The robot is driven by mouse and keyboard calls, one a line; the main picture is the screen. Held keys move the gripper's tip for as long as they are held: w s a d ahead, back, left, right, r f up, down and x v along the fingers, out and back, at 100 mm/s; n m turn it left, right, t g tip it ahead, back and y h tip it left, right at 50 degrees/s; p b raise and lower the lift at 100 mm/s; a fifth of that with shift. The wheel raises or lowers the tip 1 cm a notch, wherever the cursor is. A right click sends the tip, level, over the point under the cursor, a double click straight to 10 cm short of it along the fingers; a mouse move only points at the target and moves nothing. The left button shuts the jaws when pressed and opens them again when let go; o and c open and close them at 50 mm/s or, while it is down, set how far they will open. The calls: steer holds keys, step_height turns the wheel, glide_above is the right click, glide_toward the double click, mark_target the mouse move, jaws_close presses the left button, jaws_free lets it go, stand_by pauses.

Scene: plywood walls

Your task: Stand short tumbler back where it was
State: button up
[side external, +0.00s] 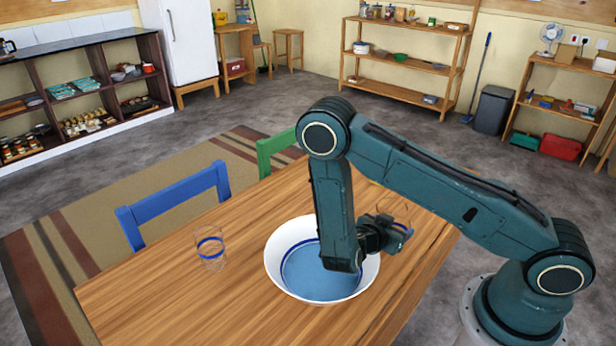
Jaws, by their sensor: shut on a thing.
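My gripper (392,232) is to the right of my forearm, over the right rim of a large white bowl (272,264) with a blue inside. It is shut on a clear glass, the short tumbler (396,209), which shows faintly above and behind the jaws; its lower part is largely hidden. I cannot tell exactly how it is tilted or how high it is above the table. A second clear glass (211,248) with a blue band stands upright on the wooden table (180,290), left of the bowl.
A blue chair (175,205) and a green chair (275,150) stand at the table's far edge. The table is clear between the banded glass and its left end. Shelves and a fridge (180,40) stand far off along the walls.

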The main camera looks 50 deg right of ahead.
steer(key=o, duration=1.5)
steer(key=shift+r, duration=0.1)
steer(key=shift+v, duration=6.05)
steer(key=shift+r, duration=0.1)
